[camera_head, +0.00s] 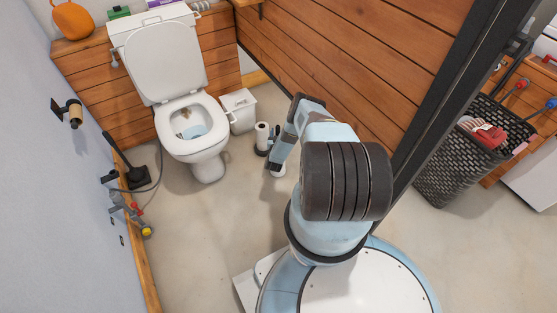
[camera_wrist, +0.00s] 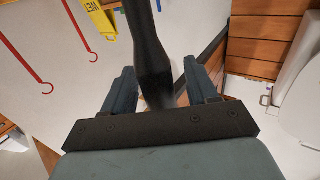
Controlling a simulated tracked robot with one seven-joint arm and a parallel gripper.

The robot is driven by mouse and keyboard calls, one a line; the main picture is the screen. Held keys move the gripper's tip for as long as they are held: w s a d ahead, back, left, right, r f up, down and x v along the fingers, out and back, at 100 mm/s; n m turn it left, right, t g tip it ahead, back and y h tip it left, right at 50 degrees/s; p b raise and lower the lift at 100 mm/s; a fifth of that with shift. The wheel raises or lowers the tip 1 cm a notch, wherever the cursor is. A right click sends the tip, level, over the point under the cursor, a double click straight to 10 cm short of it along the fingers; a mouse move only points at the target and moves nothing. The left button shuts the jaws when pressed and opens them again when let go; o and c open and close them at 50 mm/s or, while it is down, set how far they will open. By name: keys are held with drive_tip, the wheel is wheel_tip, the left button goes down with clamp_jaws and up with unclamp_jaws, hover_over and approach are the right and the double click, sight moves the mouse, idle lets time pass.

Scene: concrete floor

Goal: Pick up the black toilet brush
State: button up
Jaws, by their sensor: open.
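In the head view, a black brush-like item (camera_head: 138,178) stands on the floor at left, between toilet and wall, its long thin handle leaning up-left. In the wrist view my gripper (camera_wrist: 157,68) is open. A long black handle-like shape (camera_wrist: 151,50) runs from the top edge into the space between the fingers. I cannot tell whether it touches them, nor whether it is a toilet brush. Its lower end is hidden by the gripper body.
The toilet (camera_head: 195,125) stands open at the left. A white bin (camera_head: 239,110) and a paper roll stand (camera_head: 262,138) are close to my gripper. A wooden partition (camera_head: 340,50) rises behind my arm. A dark basket (camera_head: 465,150) stands at right. Floor at lower left is clear.

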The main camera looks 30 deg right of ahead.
drive_tip(key=shift+w, duration=0.15)
drive_tip(key=shift+c, duration=0.5)
drive_tip(key=c, duration=0.9)
drive_tip(key=shift+c, duration=0.3)
drive_tip(key=shift+r, duration=0.1)
